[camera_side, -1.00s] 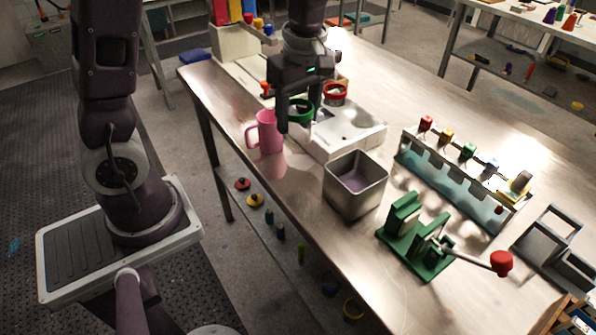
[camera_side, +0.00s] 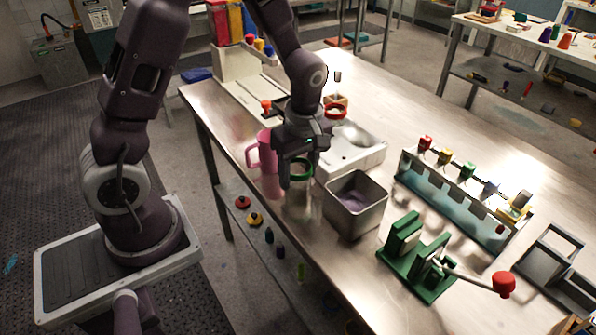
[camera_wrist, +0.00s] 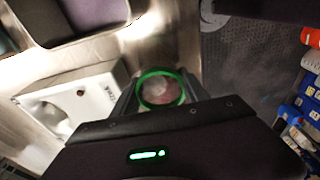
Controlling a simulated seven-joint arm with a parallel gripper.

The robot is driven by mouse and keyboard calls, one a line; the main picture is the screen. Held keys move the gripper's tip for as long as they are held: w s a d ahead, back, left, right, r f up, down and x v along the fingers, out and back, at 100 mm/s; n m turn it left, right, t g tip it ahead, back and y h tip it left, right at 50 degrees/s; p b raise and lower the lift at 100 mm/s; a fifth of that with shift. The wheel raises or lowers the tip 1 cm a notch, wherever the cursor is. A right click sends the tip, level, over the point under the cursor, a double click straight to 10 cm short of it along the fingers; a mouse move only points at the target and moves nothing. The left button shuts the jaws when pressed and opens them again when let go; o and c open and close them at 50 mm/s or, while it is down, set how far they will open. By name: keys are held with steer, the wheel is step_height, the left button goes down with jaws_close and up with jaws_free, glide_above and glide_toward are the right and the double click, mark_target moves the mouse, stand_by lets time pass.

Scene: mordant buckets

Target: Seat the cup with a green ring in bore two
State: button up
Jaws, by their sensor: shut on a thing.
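The cup with a green ring (camera_side: 300,168) is between my gripper's fingers, with its clear body hanging below the ring. My gripper (camera_side: 298,172) is shut on it near the table's front edge, between the pink mug and the metal bucket. In the wrist view the green ring (camera_wrist: 161,74) sits between the fingertips. A white block (camera_side: 362,152) with a round hollow is behind and to the right of the cup, apart from it; it also shows in the wrist view (camera_wrist: 95,97). I cannot make out any bore number.
A pink mug (camera_side: 265,150) stands left of the cup. A square metal bucket (camera_side: 357,220) stands to its right. A red-ringed cup (camera_side: 335,112) is behind the white block. A rack (camera_side: 440,185) with coloured tops and a green clamp (camera_side: 415,262) with a red-knobbed lever stand further right.

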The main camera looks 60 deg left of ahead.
steer(key=o, duration=1.5)
steer(key=s+d+r+m+t, duration=0.1)
steer(key=s+d+r+m, duration=0.15)
steer(key=r, duration=0.45)
steer(key=s+d+r+m+t, duration=0.1)
steer(key=s+r+m, duration=0.15)
steer(key=r, duration=0.55)
steer(key=s+r+m+t, duration=0.1)
steer(key=s+m, duration=0.2)
steer(key=m, duration=0.1)
steer(key=s+d+r+m+t+h, duration=0.1)
steer(key=s+r+m, duration=0.1)
steer(key=s+m, duration=0.2)
steer(key=s+d+r+m+t, duration=0.1)
steer(key=s+r+m, duration=0.1)
steer(key=s+m, duration=0.2)
steer(key=shift+s, duration=0.1)
steer(key=shift+o, duration=0.6)
steer(key=shift+s+d+m+t, duration=0.15)
steer(key=shift+s+m+t, duration=0.15)
steer(key=shift+s+m, duration=0.15)
